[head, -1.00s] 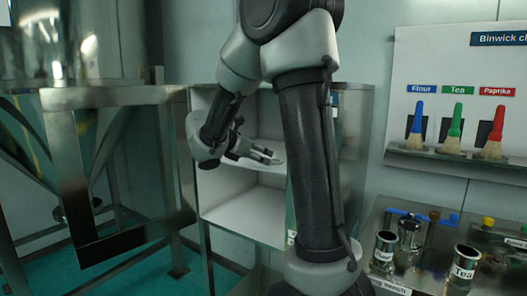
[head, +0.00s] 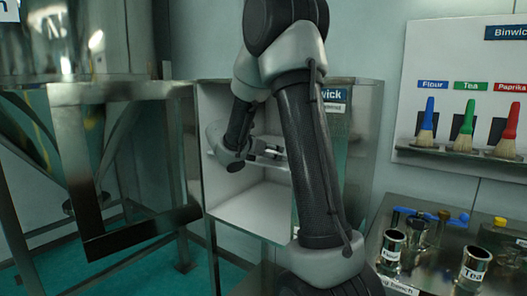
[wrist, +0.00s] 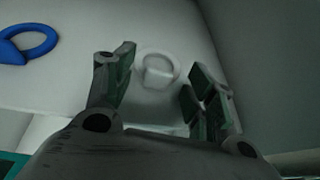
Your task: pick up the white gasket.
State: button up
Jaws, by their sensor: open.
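The white gasket (wrist: 158,71) lies on the white shelf (wrist: 75,70) in the wrist view, pale against the pale surface. My gripper (wrist: 160,85) is open, with one finger to the left of the gasket and one to the right, both apart from it. The gasket shows a little beyond the gap between the fingers. In the head view my gripper (head: 272,154) reaches into the open cabinet at its upper shelf, partly behind my arm. I cannot make out the gasket there.
A blue ring-shaped piece (wrist: 30,45) lies on the shelf to the left. The cabinet wall (wrist: 250,70) stands close to the right finger. The cabinet's lower compartment (head: 250,212) looks empty. A bench with metal cups (head: 390,248) stands to the right.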

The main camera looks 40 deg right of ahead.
jog(key=shift+x, duration=0.9)
jog(key=c, duration=1.1)
